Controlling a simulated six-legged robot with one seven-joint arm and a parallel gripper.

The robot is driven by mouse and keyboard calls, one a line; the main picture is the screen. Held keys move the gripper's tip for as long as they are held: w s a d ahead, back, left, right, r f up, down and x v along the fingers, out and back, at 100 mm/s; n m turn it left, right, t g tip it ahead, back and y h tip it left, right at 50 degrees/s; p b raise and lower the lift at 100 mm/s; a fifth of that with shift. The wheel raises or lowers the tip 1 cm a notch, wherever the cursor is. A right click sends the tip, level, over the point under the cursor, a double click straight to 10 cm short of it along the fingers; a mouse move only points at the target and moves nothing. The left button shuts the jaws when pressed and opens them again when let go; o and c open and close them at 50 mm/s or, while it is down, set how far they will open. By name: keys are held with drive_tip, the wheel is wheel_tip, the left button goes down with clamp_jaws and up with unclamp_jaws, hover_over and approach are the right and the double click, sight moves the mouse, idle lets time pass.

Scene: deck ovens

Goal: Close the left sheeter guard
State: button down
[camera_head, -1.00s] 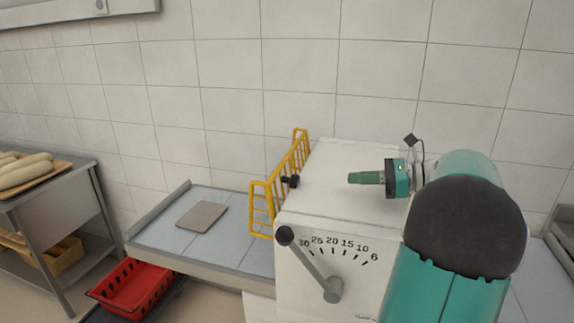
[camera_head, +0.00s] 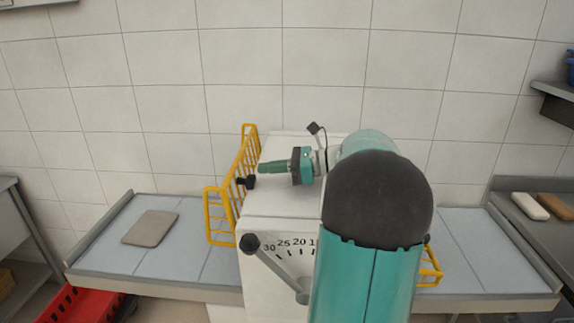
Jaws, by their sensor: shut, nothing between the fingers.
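The left sheeter guard (camera_head: 216,216) is a yellow wire cage on the left side of the white sheeter body (camera_head: 260,228). It stands steeply raised, its upper bars rising above the sheeter's top. A black knob (camera_head: 246,182) sits at the guard's inner side. My gripper (camera_head: 262,167) is shut and empty, pointing left above the sheeter's top, close to the right of the guard. I cannot tell whether the fingertips touch it; a small gap seems to show. My arm hides much of the sheeter's right half.
A flat dough sheet (camera_head: 150,228) lies on the left belt table (camera_head: 196,262). A lever with a dark knob (camera_head: 250,242) is on the sheeter's front. Part of a right yellow guard (camera_head: 431,268) shows behind my arm. A red crate (camera_head: 78,305) is low at left.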

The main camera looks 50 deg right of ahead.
sight(235, 170)
drive_tip(key=x, duration=0.5)
drive_tip(key=shift+w+a, duration=0.15)
drive_tip(key=shift+w, duration=0.15)
drive_tip(key=shift+w+a+g, duration=0.4)
drive_tip(key=shift+w+a, duration=0.05)
drive_tip(key=shift+w, duration=0.1)
drive_tip(key=w+a+f+g+h, duration=0.65)
drive_tip(key=w+a, duration=0.25)
drive_tip(key=w, duration=0.2)
drive_tip(key=w+a+f+g+h, duration=0.1)
drive_tip(key=w+f+g+h, duration=0.1)
drive_tip(key=f+g, duration=0.2)
drive_tip(key=w+a+f+g+h, duration=0.1)
drive_tip(key=f+g+h, duration=0.2)
drive_tip(key=f, duration=0.7)
drive_tip(key=shift+w+a+f+g, duration=0.2)
drive_tip(key=shift+w+g, duration=0.2)
drive_tip(key=shift+g, duration=0.15)
drive_tip(key=shift+f, duration=0.15)
